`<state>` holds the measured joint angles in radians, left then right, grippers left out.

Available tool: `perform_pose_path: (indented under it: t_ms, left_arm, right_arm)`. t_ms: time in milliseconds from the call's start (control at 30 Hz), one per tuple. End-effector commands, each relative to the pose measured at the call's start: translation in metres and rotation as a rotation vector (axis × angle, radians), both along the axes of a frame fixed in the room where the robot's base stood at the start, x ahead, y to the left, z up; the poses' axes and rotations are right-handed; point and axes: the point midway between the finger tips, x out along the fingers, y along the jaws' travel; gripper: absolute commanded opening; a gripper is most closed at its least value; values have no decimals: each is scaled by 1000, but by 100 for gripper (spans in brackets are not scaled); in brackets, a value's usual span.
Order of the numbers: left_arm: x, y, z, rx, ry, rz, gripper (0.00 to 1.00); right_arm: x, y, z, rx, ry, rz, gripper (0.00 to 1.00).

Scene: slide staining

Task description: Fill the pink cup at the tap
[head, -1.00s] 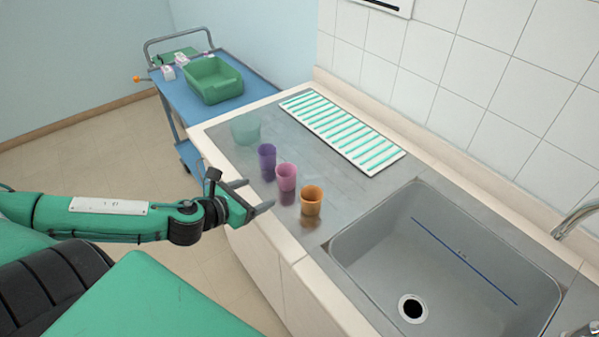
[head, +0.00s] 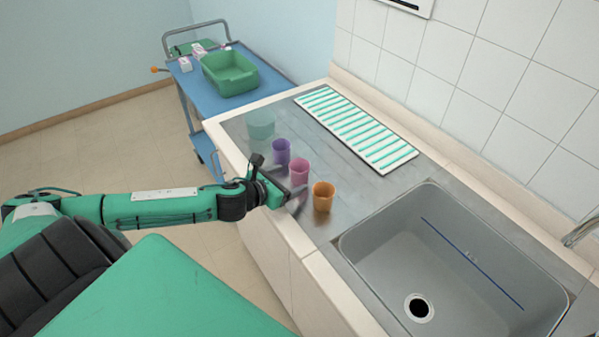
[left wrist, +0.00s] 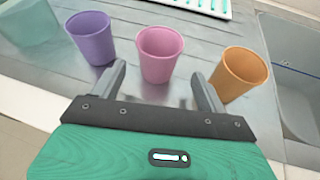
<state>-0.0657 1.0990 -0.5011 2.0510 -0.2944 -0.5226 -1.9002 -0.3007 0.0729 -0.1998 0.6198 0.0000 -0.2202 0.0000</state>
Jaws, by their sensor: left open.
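The pink cup (head: 299,171) stands upright on the steel drainboard, between a purple cup (head: 281,151) and an orange cup (head: 323,196). It also shows in the left wrist view (left wrist: 160,53). My left gripper (head: 294,192) is open and empty, low at the counter's front side, with its fingers pointing at the pink cup. In the left wrist view the cup stands just beyond and between the two fingertips (left wrist: 159,82). The tap (head: 581,231) is at the right edge, beside the sink; only part of it shows. My right gripper is not in view.
The grey sink (head: 375,240) lies right of the cups. A pale teal translucent container (head: 261,124) stands at the drainboard's far left. A white rack with green stripes (head: 408,155) lies along the wall. A blue trolley (head: 196,96) with a green basin (head: 229,76) stands behind.

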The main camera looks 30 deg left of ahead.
Motion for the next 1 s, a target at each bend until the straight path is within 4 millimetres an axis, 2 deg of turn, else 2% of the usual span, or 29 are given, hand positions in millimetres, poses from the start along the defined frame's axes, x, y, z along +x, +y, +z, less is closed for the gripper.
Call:
perform_pose_path:
  t_ms: [233,600,900,1000]
  left_arm:
    - [11,-1,-3,-1,0,1,75]
    - [49,-3,-20,-1,0,2,75]
    - [52,-3,-22,0,0,0,75]
    - [52,-3,-22,0,0,0,57]
  right_arm:
    - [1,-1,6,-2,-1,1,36]
    - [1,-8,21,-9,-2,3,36]
    - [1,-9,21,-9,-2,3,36]
    - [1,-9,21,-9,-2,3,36]
